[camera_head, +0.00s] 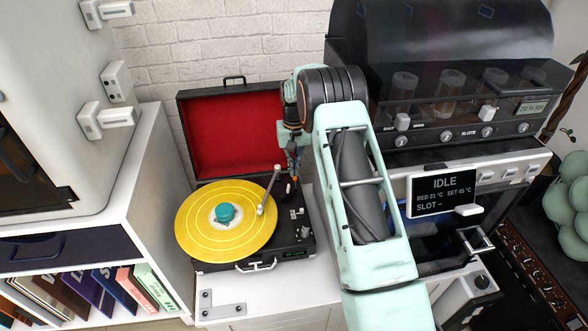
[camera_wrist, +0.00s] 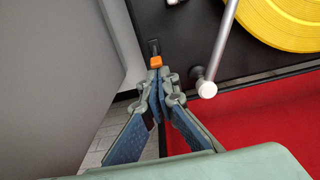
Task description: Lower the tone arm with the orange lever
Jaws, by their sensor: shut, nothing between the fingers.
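The turntable (camera_head: 300,236) is a black case with its red-lined lid open behind it. A yellow record (camera_head: 200,235) lies on the platter. The silver tone arm (camera_head: 268,190) reaches from its pivot to the record's right side; whether its tip touches the record I cannot tell. In the wrist view the tone arm (camera_wrist: 222,42) ends in a pale round weight. The orange lever (camera_wrist: 156,61) shows just beyond my fingertips, with a dark part behind it. My gripper (camera_wrist: 158,86) is shut and empty, its tips close to the lever; contact is unclear. In the head view my gripper (camera_head: 292,172) hangs over the turntable's back right.
The raised red lid (camera_head: 235,135) stands close behind my gripper. A grey printer (camera_head: 450,120) with an IDLE screen (camera_head: 441,190) is at right. A white cabinet and shelf with records (camera_head: 80,292) stand at left.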

